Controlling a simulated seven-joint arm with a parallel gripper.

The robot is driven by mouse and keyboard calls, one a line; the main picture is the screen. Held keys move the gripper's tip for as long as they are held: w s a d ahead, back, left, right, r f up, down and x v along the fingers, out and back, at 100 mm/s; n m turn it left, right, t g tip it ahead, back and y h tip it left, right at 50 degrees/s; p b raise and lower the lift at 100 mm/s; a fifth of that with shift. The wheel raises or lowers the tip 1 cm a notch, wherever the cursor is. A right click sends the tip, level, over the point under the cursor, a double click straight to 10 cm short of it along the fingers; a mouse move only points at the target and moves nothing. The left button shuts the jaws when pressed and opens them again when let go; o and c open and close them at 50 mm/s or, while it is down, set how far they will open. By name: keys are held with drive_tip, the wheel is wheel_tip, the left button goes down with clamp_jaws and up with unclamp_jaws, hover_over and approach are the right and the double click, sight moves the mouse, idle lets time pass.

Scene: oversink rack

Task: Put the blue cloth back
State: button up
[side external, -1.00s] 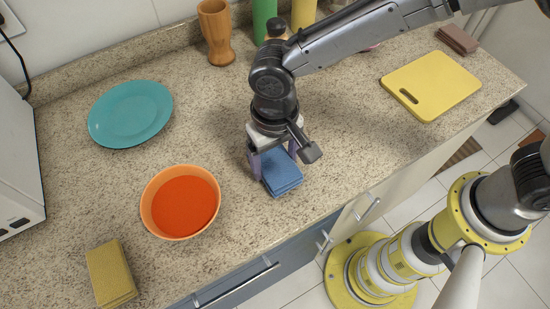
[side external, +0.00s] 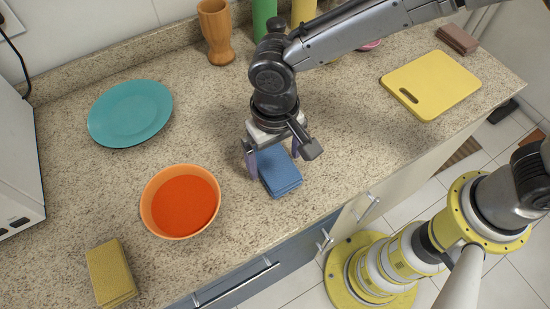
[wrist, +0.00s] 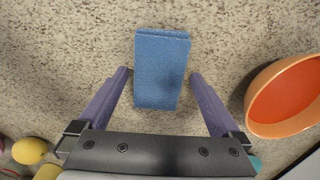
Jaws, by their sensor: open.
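The blue cloth (side external: 281,174) lies folded on the speckled counter near its front edge. In the wrist view the cloth (wrist: 162,68) sits between and a little ahead of my purple fingers, with a gap on each side. My gripper (side external: 275,173) is open and points down over the cloth. In the wrist view my gripper (wrist: 159,75) has its fingers spread wider than the cloth and holds nothing. The cloth's back end is partly hidden by the gripper in the side view.
An orange bowl (side external: 181,202) stands left of the cloth. A teal plate (side external: 130,114), a yellow sponge (side external: 111,273), a yellow cutting board (side external: 431,86) and a brown folded cloth (side external: 458,39) lie on the counter. A wooden cup (side external: 216,33) stands behind. Counter right of the cloth is clear.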

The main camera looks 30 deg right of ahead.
sight(275, 164)
wheel_tip(275, 164, up, 11)
idle(0.3)
drive_tip(key=shift+f, duration=0.1)
drive_tip(key=s+d+r+t+y, duration=0.1)
drive_tip(key=d+r, duration=0.3)
drive_tip(key=d, duration=0.6)
drive_tip(key=s+d+r+t, duration=0.15)
drive_tip(key=d+r, duration=0.25)
drive_tip(key=d, duration=0.7)
drive_tip(key=s+d+f+t+h, duration=0.1)
drive_tip(key=s+d+f+t, duration=0.1)
drive_tip(key=s+d, duration=0.8)
drive_tip(key=shift+d+f+t, duration=0.4)
drive_tip(key=shift+d+t, duration=0.15)
drive_tip(key=shift+d, duration=0.45)
